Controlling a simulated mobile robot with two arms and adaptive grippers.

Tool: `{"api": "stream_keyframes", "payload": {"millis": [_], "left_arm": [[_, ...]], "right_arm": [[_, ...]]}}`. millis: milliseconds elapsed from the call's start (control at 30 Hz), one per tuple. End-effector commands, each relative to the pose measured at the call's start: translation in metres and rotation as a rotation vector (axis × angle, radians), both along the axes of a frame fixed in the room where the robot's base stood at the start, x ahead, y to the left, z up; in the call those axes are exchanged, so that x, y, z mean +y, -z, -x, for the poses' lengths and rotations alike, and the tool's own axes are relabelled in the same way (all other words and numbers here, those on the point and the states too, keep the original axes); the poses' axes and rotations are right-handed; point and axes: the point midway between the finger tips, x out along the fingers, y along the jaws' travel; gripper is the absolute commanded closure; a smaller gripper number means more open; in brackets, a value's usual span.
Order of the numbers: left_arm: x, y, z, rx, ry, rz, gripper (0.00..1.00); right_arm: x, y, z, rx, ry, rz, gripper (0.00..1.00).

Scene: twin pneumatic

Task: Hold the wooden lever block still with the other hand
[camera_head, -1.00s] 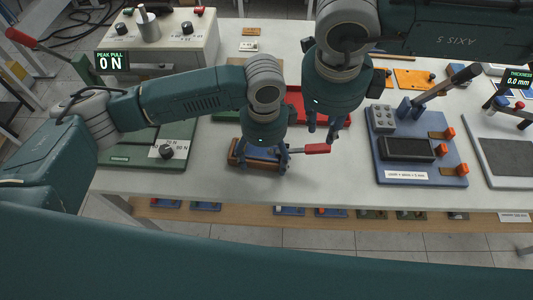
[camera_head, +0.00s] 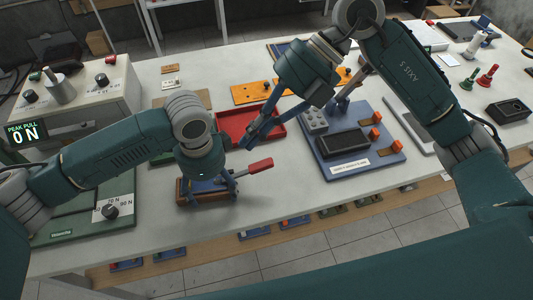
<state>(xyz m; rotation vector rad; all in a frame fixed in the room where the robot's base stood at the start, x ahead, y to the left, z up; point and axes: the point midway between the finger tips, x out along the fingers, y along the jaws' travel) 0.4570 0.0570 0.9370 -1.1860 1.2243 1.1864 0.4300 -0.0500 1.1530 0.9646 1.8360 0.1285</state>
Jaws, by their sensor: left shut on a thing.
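The wooden lever block (camera_head: 203,200) lies on the pale table near its front edge, with a blue top and a lever ending in a red handle (camera_head: 260,165). The handle sticks out to the right and a little up. My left gripper (camera_head: 207,187) is over the block from above, its fingers around it and shut on it. The gripper hides part of the block's top. My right gripper (camera_head: 251,144) hangs above the table by the red tray, with its tips a little behind the red handle in the picture. Nothing shows between its fingers, and their gap is unclear.
A red tray (camera_head: 235,119) lies behind the block. A blue fixture board (camera_head: 375,155) with a lever and orange clamps stands right of it. A peak-pull tester (camera_head: 103,72) reading 0 N is at the left. Bare table lies right of the handle.

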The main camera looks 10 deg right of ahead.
Motion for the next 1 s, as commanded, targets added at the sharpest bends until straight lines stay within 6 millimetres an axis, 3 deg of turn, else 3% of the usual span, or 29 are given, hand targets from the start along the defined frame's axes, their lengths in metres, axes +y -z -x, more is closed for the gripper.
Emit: {"api": "stream_keyframes", "payload": {"millis": [200,400,500,667,1000], "left_arm": [[0.0,0.0,0.0,0.0,-0.001,0.0,0.61],[0.0,0.0,0.0,0.0,0.0,0.0,0.61],[0.0,0.0,0.0,0.0,0.0,0.0,0.61],[0.0,0.0,0.0,0.0,0.0,0.0,0.61],[0.0,0.0,0.0,0.0,0.0,0.0,0.61]], "right_arm": [[-0.055,0.016,-0.022,0.372,0.484,-0.078,1.0],[-0.092,0.025,-0.03,0.57,0.731,-0.109,1.0],[-0.098,0.028,-0.031,0.612,0.781,-0.115,1.0],[-0.088,0.036,-0.032,0.625,0.794,-0.117,1.0],[-0.03,0.077,-0.033,0.625,0.789,-0.118,1.0]]}}
